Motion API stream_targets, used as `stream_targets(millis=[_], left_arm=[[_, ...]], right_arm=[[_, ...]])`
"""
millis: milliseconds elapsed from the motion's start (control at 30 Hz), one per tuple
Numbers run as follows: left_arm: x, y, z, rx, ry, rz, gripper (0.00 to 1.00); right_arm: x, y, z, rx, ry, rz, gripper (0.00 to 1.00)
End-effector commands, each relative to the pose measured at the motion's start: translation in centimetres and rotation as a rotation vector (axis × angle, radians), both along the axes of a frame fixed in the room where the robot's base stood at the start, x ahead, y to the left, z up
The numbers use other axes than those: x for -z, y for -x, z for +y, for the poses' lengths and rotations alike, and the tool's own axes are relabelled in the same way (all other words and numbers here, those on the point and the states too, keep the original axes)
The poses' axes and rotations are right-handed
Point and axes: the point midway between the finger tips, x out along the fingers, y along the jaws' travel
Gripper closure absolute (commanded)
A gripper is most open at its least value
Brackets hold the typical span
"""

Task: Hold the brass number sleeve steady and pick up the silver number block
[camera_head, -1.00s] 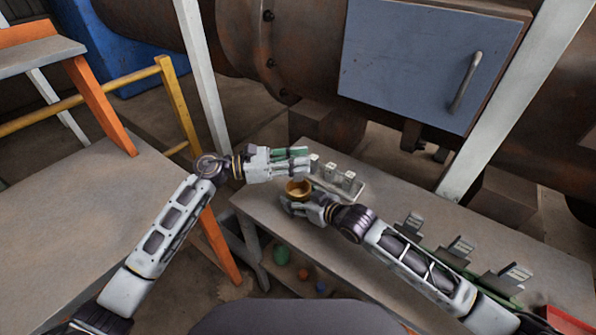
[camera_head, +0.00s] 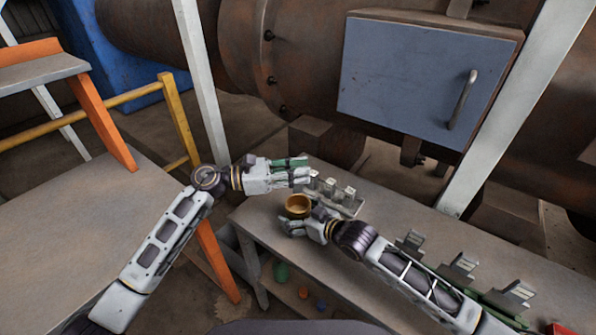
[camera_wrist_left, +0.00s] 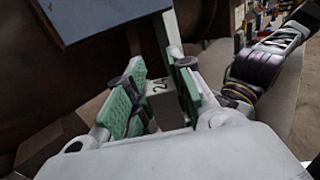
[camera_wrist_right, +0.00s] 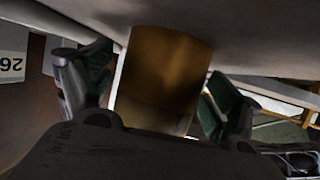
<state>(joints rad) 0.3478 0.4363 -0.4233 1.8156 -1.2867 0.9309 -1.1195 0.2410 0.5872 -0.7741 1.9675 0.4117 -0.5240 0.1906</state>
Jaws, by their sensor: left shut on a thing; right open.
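The brass number sleeve (camera_head: 298,206) stands upright on the grey bench; it is large in the right wrist view (camera_wrist_right: 165,70). My right gripper (camera_head: 303,222) is open, with one finger on each side of the sleeve and visible gaps. My left gripper (camera_head: 303,171) is above and behind the sleeve, by the block holder. It is shut on a silver number block (camera_wrist_left: 157,88), whose face with dark digits shows between the green pads in the left wrist view. Whether this block is clear of the holder cannot be told.
A pale holder (camera_head: 348,209) with small number blocks (camera_head: 330,183) stands behind the sleeve. A block marked 26 (camera_wrist_right: 12,66) shows in the right wrist view. Several grey upright plates (camera_head: 462,265) stand to the right on the bench. A blue cabinet door (camera_head: 425,80) is behind.

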Motion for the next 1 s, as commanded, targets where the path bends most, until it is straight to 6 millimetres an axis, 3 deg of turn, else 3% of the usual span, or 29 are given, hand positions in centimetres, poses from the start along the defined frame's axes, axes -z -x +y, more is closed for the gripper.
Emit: stream_targets(millis=[467, 1000], left_arm=[[0.0, 0.0, 0.0, 0.0, 0.001, 0.0, 1.0], [0.0, 0.0, 0.0, 0.0, 0.0, 0.0, 1.0]], right_arm=[[-0.1, 0.3, -0.4, 0.001, 0.001, 0.0, 0.09], [-1.9, 3.6, -3.4, 0.0, 0.001, 0.002, 0.09]])
